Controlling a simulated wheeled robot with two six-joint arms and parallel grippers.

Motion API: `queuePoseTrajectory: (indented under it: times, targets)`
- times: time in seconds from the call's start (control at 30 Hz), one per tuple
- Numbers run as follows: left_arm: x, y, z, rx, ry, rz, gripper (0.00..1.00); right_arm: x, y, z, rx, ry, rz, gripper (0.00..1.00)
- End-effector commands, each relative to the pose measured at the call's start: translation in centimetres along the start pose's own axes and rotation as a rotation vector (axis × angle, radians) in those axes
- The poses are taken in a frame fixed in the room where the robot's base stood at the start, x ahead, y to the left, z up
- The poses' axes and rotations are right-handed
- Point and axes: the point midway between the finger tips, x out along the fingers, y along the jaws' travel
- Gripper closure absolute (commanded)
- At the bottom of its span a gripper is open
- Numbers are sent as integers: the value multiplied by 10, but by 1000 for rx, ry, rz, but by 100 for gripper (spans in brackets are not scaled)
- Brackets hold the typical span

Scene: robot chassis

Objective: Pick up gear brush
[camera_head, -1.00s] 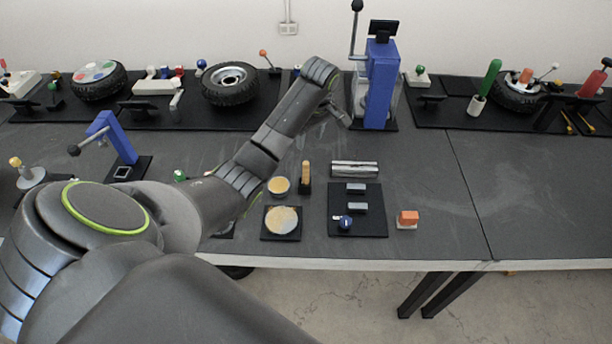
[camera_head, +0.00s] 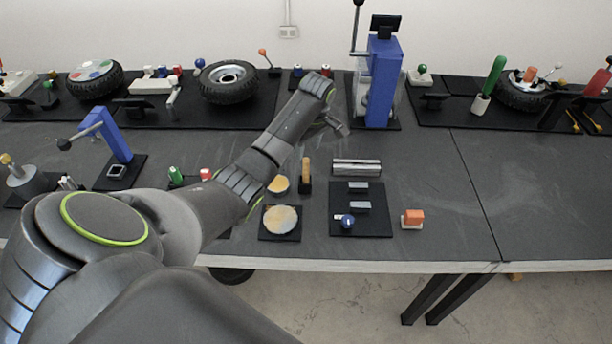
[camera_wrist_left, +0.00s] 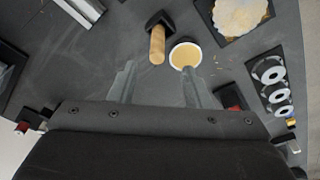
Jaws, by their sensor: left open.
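A tool with an upright wooden handle and a black base, probably the gear brush (camera_head: 305,175), stands on the grey table beside a small dish of yellow material. It also shows in the left wrist view (camera_wrist_left: 158,42), its handle pointing toward the space between the fingers. My left gripper (camera_head: 340,127) is open and empty above the table, beyond the brush in the head view. Its two fingers show in the left wrist view (camera_wrist_left: 160,75), apart from the brush. My right gripper is not in view.
A yellow dish (camera_head: 278,185) stands close beside the brush. A blue press (camera_head: 381,85) stands behind my gripper.

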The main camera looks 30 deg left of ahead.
Motion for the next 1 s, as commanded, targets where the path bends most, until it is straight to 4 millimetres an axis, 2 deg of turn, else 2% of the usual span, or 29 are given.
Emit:
queuePoseTrajectory:
  times: [0.1,0.33,0.7,1.0]
  targets:
    - [12,0,0,1,-1,-2,56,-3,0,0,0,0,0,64]
    - [26,1,0,1,-2,-2,56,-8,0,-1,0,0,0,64]
    - [66,4,-2,1,-1,-2,56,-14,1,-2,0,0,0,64]
    - [69,4,-2,2,0,1,56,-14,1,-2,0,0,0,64]
